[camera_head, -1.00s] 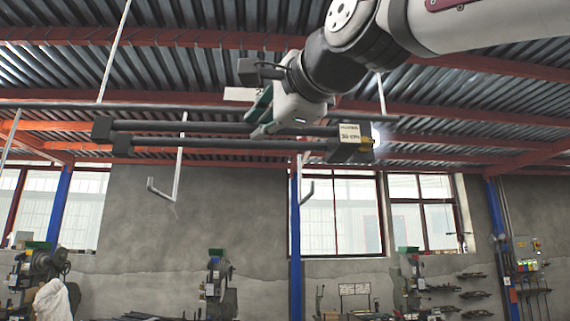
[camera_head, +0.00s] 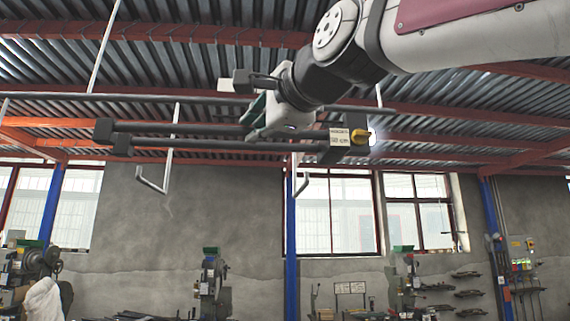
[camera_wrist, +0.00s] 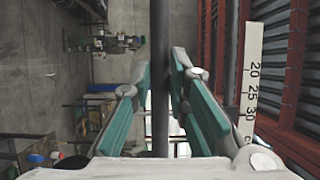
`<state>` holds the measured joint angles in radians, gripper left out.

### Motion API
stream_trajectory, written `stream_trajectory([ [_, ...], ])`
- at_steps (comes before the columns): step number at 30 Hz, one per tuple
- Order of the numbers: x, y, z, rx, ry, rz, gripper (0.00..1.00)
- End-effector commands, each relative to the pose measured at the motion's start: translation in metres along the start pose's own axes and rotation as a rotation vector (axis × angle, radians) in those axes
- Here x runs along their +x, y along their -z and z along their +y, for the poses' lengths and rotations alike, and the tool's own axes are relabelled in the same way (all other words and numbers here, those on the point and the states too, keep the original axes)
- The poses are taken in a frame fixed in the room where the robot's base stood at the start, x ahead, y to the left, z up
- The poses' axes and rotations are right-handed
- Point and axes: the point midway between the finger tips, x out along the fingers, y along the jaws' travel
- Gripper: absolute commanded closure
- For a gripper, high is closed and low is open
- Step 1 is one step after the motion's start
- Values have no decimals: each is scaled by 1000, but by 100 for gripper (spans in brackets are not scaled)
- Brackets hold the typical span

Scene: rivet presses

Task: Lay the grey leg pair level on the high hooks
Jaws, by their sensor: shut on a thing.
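The grey leg pair (camera_head: 205,145) is two long dark parallel bars joined by end blocks, with a white label and a yellow part at its right end. It hangs in the air, close to level, its right end slightly lower in the head view. My gripper (camera_head: 262,114) is shut on its rear bar, right of the middle. In the wrist view, the dark bar (camera_wrist: 160,50) runs between the teal fingers (camera_wrist: 160,90). The left high hook (camera_head: 150,182) and right high hook (camera_head: 301,184) hang on pale rods. Their upturned ends show below the bars; the depth gap is unclear.
A long grey rail (camera_head: 60,96) runs across above the bars, under red roof beams. A white scale strip (camera_wrist: 250,85) with numbers stands right of my fingers in the wrist view. Green-topped presses (camera_head: 212,280) stand far below along the wall.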

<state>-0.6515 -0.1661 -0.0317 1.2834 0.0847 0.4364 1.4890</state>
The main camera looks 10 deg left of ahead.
Motion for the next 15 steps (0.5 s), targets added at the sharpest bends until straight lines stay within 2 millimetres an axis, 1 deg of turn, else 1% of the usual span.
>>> stream_trajectory([
  [1,5,3,1,0,2,1,100],
  [15,38,18,9,0,2,1,100],
])
